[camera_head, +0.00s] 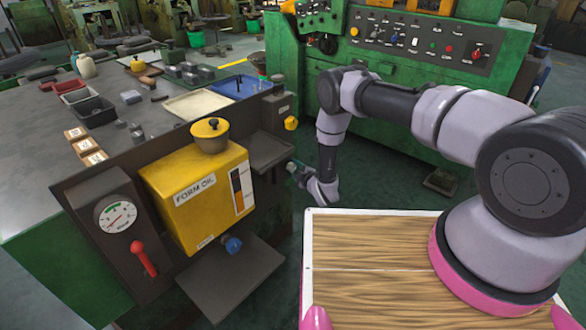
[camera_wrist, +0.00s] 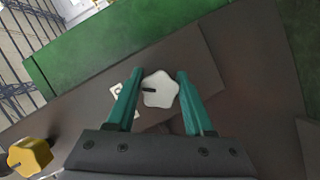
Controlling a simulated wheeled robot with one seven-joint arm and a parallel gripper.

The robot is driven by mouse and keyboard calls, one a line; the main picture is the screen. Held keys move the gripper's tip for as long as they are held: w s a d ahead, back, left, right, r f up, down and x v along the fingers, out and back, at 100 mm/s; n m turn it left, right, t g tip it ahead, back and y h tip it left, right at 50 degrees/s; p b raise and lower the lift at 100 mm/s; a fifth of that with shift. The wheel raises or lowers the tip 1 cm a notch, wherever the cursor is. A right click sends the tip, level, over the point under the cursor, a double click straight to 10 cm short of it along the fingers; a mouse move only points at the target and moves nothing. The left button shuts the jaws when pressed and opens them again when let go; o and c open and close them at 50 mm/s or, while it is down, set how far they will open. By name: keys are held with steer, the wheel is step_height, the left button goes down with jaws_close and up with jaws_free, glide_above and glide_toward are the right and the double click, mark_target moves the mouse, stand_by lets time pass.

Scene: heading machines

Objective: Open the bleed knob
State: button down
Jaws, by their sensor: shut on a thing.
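A white, lobed knob (camera_wrist: 160,91) with a dark mark on its face sits between the two teal fingers of my gripper (camera_wrist: 159,78) in the wrist view. The fingers are closed on its left and right sides. A small white label, too blurred to read, shows partly behind the left finger. I take this knob for the bleed knob. In the head view my gripper (camera_head: 296,166) is at the right side of the bench, below a yellow knob (camera_head: 291,123); the white knob cannot be made out there.
The yellow knob also shows at lower left in the wrist view (camera_wrist: 29,156). A yellow oil tank (camera_head: 195,190) with a blue knob (camera_head: 233,245), a gauge (camera_head: 117,214) and a red lever (camera_head: 143,258) are on the bench front. A green machine (camera_head: 400,110) stands behind my arm.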

steer(key=m+g, duration=0.1)
steer(key=m, duration=0.1)
steer(key=m+g+y, duration=0.1)
steer(key=m, duration=0.1)
steer(key=shift+f+m+g, duration=0.1)
steer(key=shift+m+g, duration=0.2)
steer(key=shift+s+f+m+g+y, duration=0.15)
steer(key=shift+m+g+y, duration=0.35)
steer(key=shift+m+g, duration=0.75)
steer(key=shift+s+m+t, duration=0.1)
steer(key=shift+m+t, duration=0.15)
steer(key=shift+m, duration=0.1)
steer(key=shift+c, duration=1.4)
jaws_free()
steer(key=shift+a, duration=0.1)
steer(key=v, duration=1.1)
